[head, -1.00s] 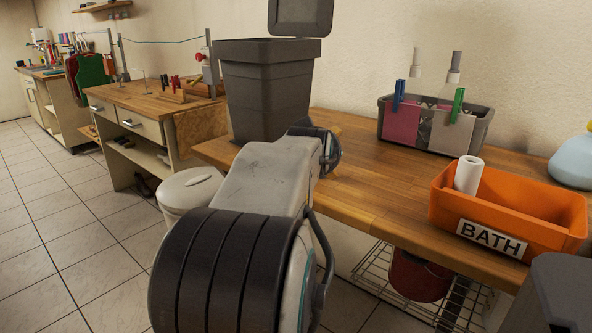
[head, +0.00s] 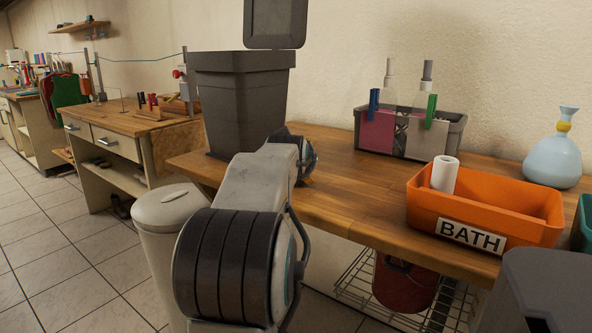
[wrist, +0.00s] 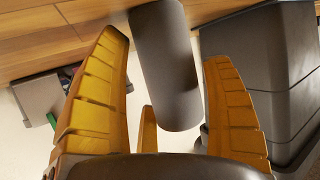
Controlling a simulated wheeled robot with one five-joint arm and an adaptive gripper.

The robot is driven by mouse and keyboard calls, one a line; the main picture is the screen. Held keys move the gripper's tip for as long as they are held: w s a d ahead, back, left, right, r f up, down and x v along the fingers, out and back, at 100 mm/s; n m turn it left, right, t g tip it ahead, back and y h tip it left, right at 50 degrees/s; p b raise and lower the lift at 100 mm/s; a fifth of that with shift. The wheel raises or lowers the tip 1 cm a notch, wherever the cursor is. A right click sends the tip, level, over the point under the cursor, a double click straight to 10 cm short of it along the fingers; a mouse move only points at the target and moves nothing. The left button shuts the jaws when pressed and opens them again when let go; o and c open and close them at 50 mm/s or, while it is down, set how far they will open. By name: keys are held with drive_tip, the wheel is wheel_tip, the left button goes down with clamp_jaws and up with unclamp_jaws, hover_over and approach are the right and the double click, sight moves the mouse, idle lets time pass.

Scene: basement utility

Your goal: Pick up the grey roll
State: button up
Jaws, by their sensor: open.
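The grey roll (wrist: 165,65) is a plain dark grey cylinder in the wrist view, where the table appears at the top. One end of the roll is cut off by the top edge of the wrist view.
A tall grey bin (head: 240,95) with a raised lid stands close by; it also shows in the wrist view (wrist: 262,65). The wooden table (head: 345,195) also holds a grey basket (head: 458,132), an orange BATH box (head: 535,230) with a white roll (head: 445,174), and a pale blue bottle (head: 552,160).

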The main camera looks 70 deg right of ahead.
drive_tip(key=shift+d, duration=0.1)
drive_tip(key=c, duration=1)
drive_tip(key=shift+o, duration=0.2)
drive_tip(key=shift+r, duration=0.25)
